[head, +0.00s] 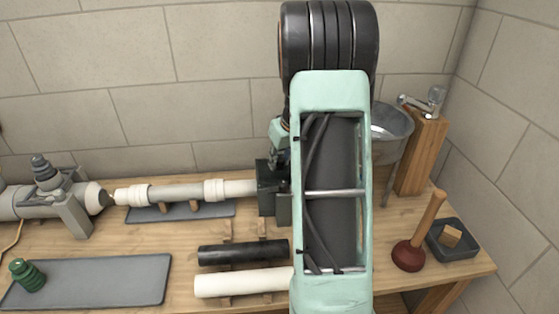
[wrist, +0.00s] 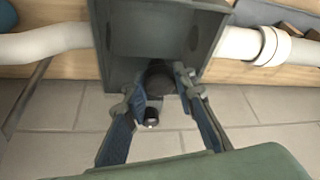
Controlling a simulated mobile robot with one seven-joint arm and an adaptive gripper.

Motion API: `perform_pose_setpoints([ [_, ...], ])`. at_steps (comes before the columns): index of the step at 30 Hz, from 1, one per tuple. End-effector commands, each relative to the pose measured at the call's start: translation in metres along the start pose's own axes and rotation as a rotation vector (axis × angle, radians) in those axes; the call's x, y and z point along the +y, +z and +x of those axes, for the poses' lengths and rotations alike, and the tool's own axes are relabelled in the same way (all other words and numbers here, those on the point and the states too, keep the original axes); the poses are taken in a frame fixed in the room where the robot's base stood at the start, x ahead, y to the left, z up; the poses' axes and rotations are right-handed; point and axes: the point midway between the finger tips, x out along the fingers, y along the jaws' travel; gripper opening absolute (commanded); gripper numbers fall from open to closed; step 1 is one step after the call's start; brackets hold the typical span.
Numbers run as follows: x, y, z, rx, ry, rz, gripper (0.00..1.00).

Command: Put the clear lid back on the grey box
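The grey box (head: 272,190) stands on the bench along the white pipe line, partly hidden by my arm in the head view. In the wrist view the box (wrist: 103,30) faces me with its dark inside showing and a pipe at each side. I cannot make out the clear lid in either view. My gripper (wrist: 157,82) is at the lower edge of the box, its two fingers apart. A dark round piece (wrist: 160,78) shows between the fingertips, with a small black cylinder below it. I cannot tell whether the fingers grip it.
A black pipe (head: 243,252) and a white pipe (head: 243,283) lie in front of the box. A plunger (head: 410,255), a small grey tray (head: 470,252) and a metal basin (head: 393,132) are at the right. A grey mat (head: 105,281) lies at the left.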

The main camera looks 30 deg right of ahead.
Motion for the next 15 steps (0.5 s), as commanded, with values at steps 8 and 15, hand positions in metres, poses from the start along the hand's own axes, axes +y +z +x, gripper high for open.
perform_pose_setpoints([
  [8, 0.0001, -0.0003, -0.0003, 0.001, 0.000, 0.000, 0.45],
  [15, 0.0000, 0.0000, -0.0022, 0.000, 0.000, 0.000, 0.45],
])
